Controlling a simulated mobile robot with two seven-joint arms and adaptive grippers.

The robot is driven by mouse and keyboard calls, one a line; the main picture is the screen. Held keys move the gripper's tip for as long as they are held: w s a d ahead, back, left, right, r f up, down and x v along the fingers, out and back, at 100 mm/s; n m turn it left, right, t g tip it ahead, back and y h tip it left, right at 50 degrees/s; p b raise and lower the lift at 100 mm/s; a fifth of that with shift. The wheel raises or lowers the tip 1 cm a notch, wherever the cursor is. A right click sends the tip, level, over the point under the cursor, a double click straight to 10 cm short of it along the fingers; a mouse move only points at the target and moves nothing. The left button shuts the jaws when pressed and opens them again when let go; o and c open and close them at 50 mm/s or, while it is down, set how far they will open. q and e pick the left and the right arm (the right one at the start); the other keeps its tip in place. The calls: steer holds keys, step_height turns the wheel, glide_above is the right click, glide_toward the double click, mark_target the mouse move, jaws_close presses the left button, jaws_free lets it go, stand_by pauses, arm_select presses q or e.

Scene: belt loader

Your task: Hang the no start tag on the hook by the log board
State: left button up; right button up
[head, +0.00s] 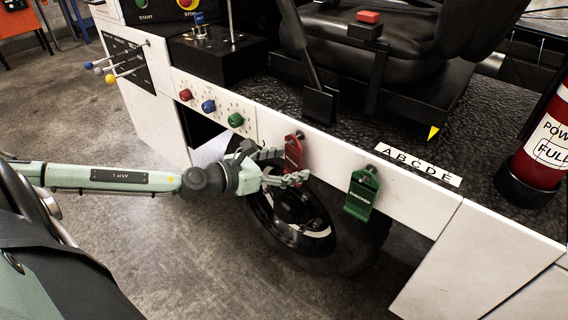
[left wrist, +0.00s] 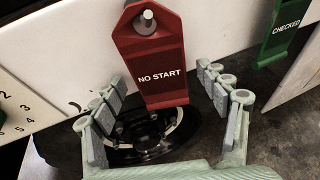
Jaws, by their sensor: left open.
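The red no start tag (head: 293,152) hangs from a peg on the white side panel of the loader. In the left wrist view the tag (left wrist: 158,70) reads "NO START", with the peg through its top. My left gripper (head: 282,166) is open at the tag. In the left wrist view its fingers (left wrist: 165,115) stand on either side of the tag's lower part, apart from it. A green tag (head: 361,194) hangs on another peg to the right; it reads "CHECKED" in the left wrist view (left wrist: 286,30). I cannot make out the log board or its hook. My right gripper is not in view.
Red, blue and green knobs (head: 208,106) sit on the panel left of the tag. A black wheel (head: 322,235) is below and behind the gripper. A seat (head: 400,45), a lettered strip (head: 417,164) and a red extinguisher-like cylinder (head: 545,140) are above and right.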

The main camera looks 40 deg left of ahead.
arm_select(q)
steer(key=shift+v, duration=1.2)
steer(key=shift+s+a, duration=0.4)
steer(key=shift+s, duration=0.3)
steer(key=shift+r+v, duration=0.25)
steer(key=shift+v, duration=1.5)
steer(key=shift+d, duration=0.2)
steer(key=shift+w, duration=0.15)
